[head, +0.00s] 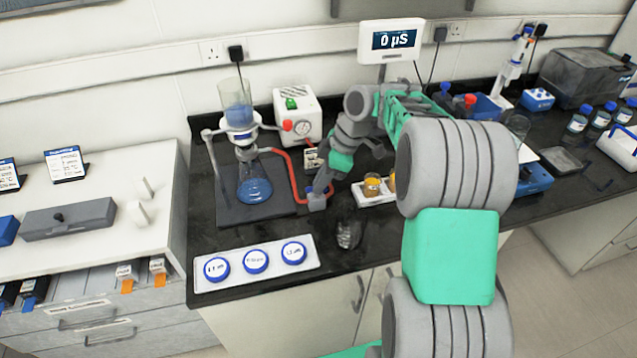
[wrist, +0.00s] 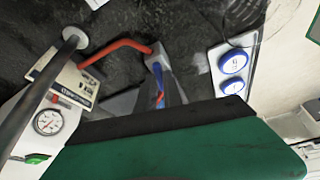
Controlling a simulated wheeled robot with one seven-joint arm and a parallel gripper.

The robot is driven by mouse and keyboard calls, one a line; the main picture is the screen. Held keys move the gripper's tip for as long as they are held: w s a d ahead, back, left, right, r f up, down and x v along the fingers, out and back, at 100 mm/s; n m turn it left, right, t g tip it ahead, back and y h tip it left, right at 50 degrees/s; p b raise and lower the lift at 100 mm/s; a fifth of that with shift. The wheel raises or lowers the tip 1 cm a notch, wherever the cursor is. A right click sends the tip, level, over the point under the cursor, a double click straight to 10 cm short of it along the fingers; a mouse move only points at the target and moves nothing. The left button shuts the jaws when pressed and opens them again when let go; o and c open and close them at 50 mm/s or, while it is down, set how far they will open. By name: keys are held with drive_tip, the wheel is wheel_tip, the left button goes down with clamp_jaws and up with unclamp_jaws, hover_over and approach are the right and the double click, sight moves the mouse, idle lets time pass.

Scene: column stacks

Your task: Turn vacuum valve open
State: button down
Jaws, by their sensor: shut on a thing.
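The vacuum valve (head: 317,201) is a small grey block with a little blue on it, at the end of the red hose (head: 292,178) on the bench. It also shows near the middle of the wrist view (wrist: 156,62), where the red hose runs into it. My gripper (head: 323,189) reaches down to the valve and is shut on its handle. In the wrist view my green gripper body fills the bottom and hides part of the valve. The handle's exact angle is too small to tell.
The filter flask (head: 254,186) with blue liquid stands left of the valve. The vacuum pump (head: 297,113) with its gauge is behind. A tray of blue-lidded dishes (head: 229,276) lies in front, and small amber jars (head: 372,185) stand to the right.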

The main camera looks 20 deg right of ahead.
drive_tip(key=shift+w+n+g, duration=0.15)
drive_tip(key=shift+n+g, duration=0.45)
drive_tip(key=shift+n, duration=0.7)
drive_tip(key=c, duration=1.5)
unclamp_jaws()
drive_tip(key=p+v, duration=0.3)
drive_tip(key=v, duration=0.4)
drive_tip(key=shift+d+r, duration=0.2)
drive_tip(key=shift+r, duration=0.15)
